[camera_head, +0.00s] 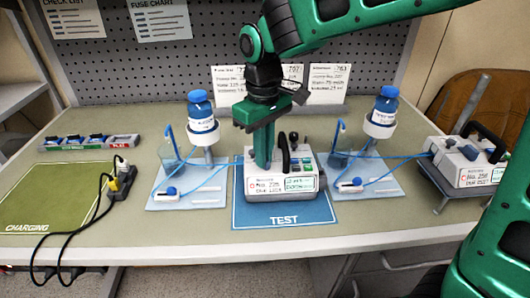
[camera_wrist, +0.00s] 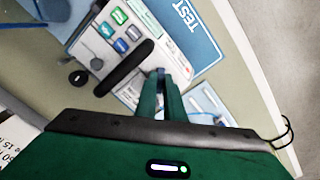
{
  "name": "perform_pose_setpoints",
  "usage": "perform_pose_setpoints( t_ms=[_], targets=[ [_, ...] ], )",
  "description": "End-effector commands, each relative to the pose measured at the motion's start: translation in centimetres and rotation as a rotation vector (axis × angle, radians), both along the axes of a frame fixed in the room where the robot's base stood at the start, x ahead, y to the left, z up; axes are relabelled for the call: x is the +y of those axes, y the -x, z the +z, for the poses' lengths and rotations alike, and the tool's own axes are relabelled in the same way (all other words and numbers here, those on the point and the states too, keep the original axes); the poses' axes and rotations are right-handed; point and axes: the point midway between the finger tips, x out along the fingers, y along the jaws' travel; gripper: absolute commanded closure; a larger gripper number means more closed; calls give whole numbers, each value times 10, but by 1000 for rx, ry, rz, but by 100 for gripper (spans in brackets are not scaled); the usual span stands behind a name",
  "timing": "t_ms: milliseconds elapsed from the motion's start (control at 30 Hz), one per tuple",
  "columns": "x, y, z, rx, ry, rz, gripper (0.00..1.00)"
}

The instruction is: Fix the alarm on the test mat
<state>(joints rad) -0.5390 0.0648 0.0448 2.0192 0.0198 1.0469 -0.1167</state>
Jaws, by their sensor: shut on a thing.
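The test mat (camera_head: 284,211) is blue and lettered TEST; its edge also shows in the wrist view (camera_wrist: 190,35). A white pump (camera_head: 281,186) with a black handle (camera_wrist: 125,68) stands upright on it. Its label reads about No. 225, with green text beside it. Green, blue and grey buttons (camera_wrist: 121,45) show on its top. My gripper (camera_head: 264,163) points down at the pump's left part, beside the handle. Its fingers (camera_wrist: 161,78) are closed together on something hidden between them. A blue tube (camera_head: 225,164) runs from the left stand to the pump's left side.
Stands with blue-capped bottles (camera_head: 200,112) (camera_head: 382,113) flank the mat. Another pump (camera_head: 468,163) sits at the right. A green charging mat (camera_head: 50,197), a power strip with black cables (camera_head: 121,181) and a tray of small blue-topped items (camera_head: 88,142) are left. Cards (camera_head: 328,83) stand behind.

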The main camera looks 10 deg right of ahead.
Motion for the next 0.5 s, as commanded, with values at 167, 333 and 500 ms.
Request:
perform_pose_setpoints(
  t_ms=[167, 333, 500],
  targets=[
    [-1, -1, 1, -1, 0, -169, 100],
    [-1, -1, 0, -1, 0, -327, 100],
    [-1, -1, 0, -1, 0, -470, 100]
  ],
)
